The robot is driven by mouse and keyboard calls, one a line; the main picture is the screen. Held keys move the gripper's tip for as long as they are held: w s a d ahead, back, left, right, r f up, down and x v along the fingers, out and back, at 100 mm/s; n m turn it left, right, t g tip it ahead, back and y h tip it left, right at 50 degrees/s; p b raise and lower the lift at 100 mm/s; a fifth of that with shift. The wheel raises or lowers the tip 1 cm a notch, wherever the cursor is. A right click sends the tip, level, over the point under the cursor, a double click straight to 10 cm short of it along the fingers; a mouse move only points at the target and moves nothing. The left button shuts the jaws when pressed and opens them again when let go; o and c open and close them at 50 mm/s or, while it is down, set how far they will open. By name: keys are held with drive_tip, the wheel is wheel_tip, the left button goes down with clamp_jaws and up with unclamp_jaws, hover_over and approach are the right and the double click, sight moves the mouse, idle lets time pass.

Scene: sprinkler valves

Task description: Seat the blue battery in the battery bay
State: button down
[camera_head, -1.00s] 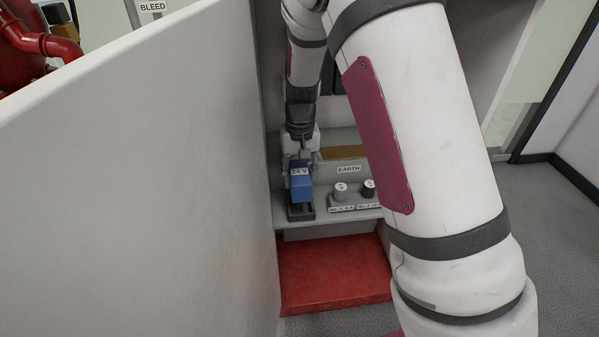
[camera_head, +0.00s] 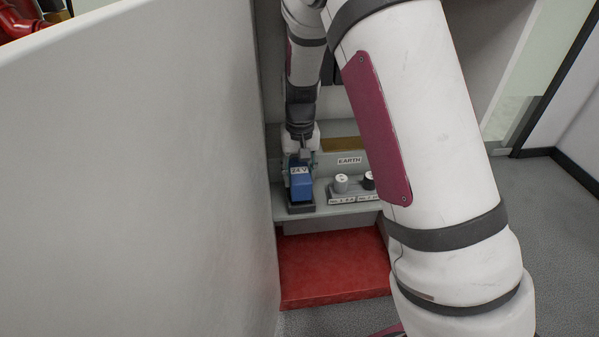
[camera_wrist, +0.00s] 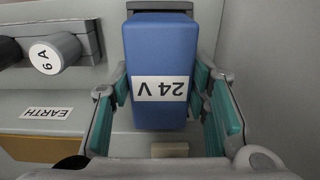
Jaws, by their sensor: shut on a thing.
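The blue battery (camera_head: 301,186), with a white "24 V" label, stands roughly upright at the dark battery bay (camera_head: 301,209) on the grey shelf. Its lower end appears to be inside the bay's rim; its exact depth cannot be told. My gripper (camera_head: 301,164) is at the battery's upper part, partly hidden behind it. In the wrist view, the teal-padded fingers of my gripper (camera_wrist: 162,98) are on both sides of the blue battery (camera_wrist: 160,55), shut on it. A dark edge of the bay (camera_wrist: 160,5) shows at the battery's far end.
A block with two knobs (camera_head: 341,184) stands right of the bay, by an "EARTH" label (camera_head: 349,160). A tall pale wall (camera_head: 140,180) rises close on the left. A red step (camera_head: 333,270) lies below the shelf. My arm covers much of the right.

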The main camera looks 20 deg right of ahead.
drive_tip(key=shift+f+b, duration=0.9)
drive_tip(key=shift+f, duration=0.7)
idle(0.7)
drive_tip(key=c, duration=0.8)
unclamp_jaws()
